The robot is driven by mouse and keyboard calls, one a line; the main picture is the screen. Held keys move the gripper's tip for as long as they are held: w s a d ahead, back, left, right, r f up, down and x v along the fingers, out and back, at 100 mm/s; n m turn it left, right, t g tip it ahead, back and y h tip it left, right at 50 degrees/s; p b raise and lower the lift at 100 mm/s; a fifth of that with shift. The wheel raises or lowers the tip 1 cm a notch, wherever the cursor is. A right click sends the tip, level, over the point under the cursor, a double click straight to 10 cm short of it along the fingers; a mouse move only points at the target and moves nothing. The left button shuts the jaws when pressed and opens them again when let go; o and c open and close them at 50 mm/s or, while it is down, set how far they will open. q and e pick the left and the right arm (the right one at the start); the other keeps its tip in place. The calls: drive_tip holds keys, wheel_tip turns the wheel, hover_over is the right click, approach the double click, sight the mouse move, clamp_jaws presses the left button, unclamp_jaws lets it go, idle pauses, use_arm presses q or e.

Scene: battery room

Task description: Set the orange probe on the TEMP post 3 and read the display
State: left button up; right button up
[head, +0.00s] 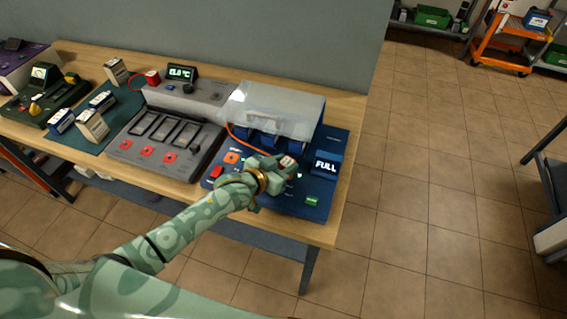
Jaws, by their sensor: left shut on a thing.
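My left gripper (284,167) is shut over the blue station (298,205), in front of its clear hood (275,108). A small white-and-red thing (288,161) shows at its fingertips; its shape is mostly hidden. An orange cable (231,134) curves from the hood's left end toward the gripper. An orange piece (232,157) sits on the station's left side; I cannot tell if it is the probe or its rest. A display (326,166) on the station reads FULL. A green-lit display (182,73) on the grey unit shows a °C reading, its digits unclear. No post number is legible. My right gripper is out of view.
A grey panel with dark slots and red tags (158,148) lies left of the blue station. White-and-blue boxes (92,125) and a dark green meter (45,95) stand farther left. The wooden table (345,115) ends just right of the station. Tiled floor lies beyond.

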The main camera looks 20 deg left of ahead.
use_arm(q)
drive_tip(key=shift+f+b, duration=0.4)
drive_tip(key=shift+f, duration=0.25)
drive_tip(key=o, duration=0.8)
drive_tip(key=shift+r, duration=0.1)
drive_tip(key=p+v, duration=0.3)
drive_tip(key=shift+r, duration=0.2)
drive_tip(key=p+v, duration=0.4)
drive_tip(key=v, duration=0.1)
drive_tip(key=shift+s+a+r+p, duration=0.1)
drive_tip(key=shift+s+p, duration=0.15)
drive_tip(key=shift+p, duration=0.15)
drive_tip(key=shift+p+v, duration=0.85)
drive_tip(key=shift+v, duration=0.25)
drive_tip(key=shift+s, duration=0.1)
